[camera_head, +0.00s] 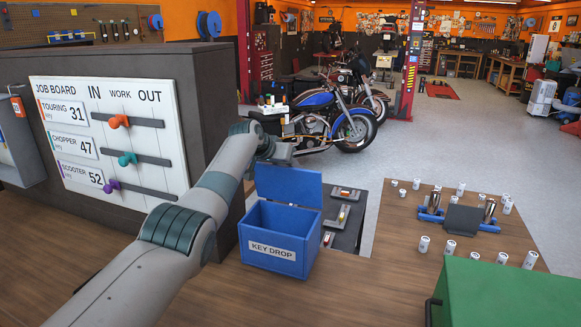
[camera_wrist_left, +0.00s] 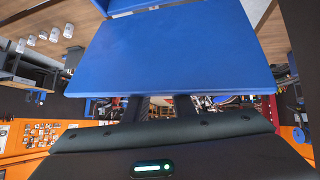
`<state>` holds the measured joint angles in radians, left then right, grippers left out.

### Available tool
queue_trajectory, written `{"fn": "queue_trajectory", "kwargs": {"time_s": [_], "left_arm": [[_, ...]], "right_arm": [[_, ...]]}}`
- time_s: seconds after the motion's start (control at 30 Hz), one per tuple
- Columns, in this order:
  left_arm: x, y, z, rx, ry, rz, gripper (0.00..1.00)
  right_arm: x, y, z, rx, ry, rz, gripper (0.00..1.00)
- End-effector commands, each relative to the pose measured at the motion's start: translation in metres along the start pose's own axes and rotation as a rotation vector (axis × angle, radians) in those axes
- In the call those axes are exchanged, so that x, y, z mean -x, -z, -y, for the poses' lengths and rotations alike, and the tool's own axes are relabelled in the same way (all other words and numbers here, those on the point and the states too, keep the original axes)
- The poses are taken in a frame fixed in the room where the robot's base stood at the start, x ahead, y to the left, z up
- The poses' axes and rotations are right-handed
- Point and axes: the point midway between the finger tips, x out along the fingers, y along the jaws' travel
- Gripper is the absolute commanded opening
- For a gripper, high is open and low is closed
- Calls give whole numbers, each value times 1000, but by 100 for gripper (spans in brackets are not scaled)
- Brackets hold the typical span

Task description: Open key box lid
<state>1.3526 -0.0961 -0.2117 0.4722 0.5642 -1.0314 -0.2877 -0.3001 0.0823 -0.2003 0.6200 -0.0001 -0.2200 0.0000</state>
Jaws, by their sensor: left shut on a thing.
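The blue key box (camera_head: 281,248), labelled KEY DROP, stands on the wooden counter in the head view. Its hinged lid (camera_head: 290,188) is raised and stands steeply at the back, so the box mouth is open. My left gripper (camera_head: 284,153) is at the lid's upper edge. In the left wrist view the lid (camera_wrist_left: 175,45) fills the upper middle, and the two fingers of my left gripper (camera_wrist_left: 160,103) meet its edge. The gripper is shut on the lid; its tips are partly hidden there. My right gripper is not in view.
A job board (camera_head: 110,140) with coloured sliders stands left, behind my left arm. A green case (camera_head: 510,295) sits at the front right. A wooden table (camera_head: 400,235) holds several white cylinders. Motorcycles stand farther back.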

Motion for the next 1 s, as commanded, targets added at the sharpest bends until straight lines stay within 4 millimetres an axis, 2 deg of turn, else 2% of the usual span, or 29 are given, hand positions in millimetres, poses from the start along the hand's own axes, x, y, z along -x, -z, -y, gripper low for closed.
{"fn": "queue_trajectory", "kwargs": {"time_s": [0.03, 0.7, 0.73, 0.8, 1.0], "left_arm": [[-7, -13, 1, 4, -2, 25, 0], [-7, -13, 0, 5, -2, 26, 0], [-7, -13, 0, 5, -2, 26, 26], [-7, -13, 0, 5, -3, 25, 42], [-4, -8, 0, 4, -2, 16, 42]], "right_arm": [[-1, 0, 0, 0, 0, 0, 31], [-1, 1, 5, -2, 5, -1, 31], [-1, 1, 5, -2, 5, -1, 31], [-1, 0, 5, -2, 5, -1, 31], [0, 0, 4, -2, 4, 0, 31]]}}
